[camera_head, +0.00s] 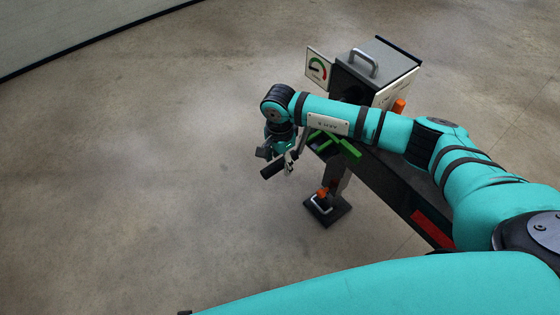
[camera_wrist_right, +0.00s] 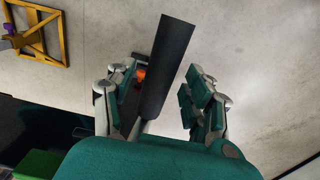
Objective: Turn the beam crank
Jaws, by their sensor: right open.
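The crank's black handle grip (camera_wrist_right: 168,65) runs up between the fingers of my right gripper (camera_wrist_right: 158,85) in the right wrist view. The fingers stand apart on both sides of it, with visible gaps, so the gripper is open around the grip. In the head view the dark grip (camera_head: 271,170) shows just below my right gripper (camera_head: 277,155), at the left side of the trailer frame. The rest of the crank is mostly hidden by my right arm. My left gripper is not in view.
A grey box with a handle (camera_head: 400,62) and a gauge sign (camera_head: 318,68) stand behind my right arm. A jack foot (camera_head: 326,213) rests on the floor below. Green parts (camera_head: 349,149) are close to the gripper. A yellow frame (camera_wrist_right: 62,38) shows. The left floor is clear.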

